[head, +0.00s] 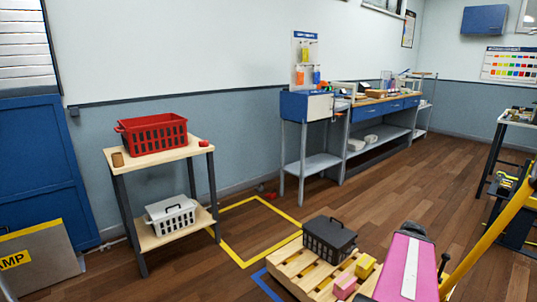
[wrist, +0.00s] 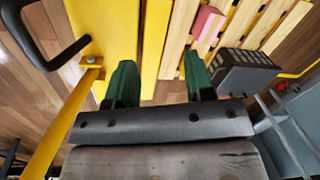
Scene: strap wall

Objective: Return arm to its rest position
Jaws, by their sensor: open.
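My gripper (wrist: 160,80) shows in the wrist view as two green fingers standing well apart, with nothing between them. Below the fingers in the picture are a wooden pallet and a flat yellow surface (wrist: 103,32). The gap between the fingers lies over the border of the two. I cannot make out the fingers in the head view.
A yellow pole (head: 490,235) with a black handle rises at right. A shelf (head: 160,160) holds a red basket (head: 152,134). Floor (head: 400,185) beyond the pallet is clear.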

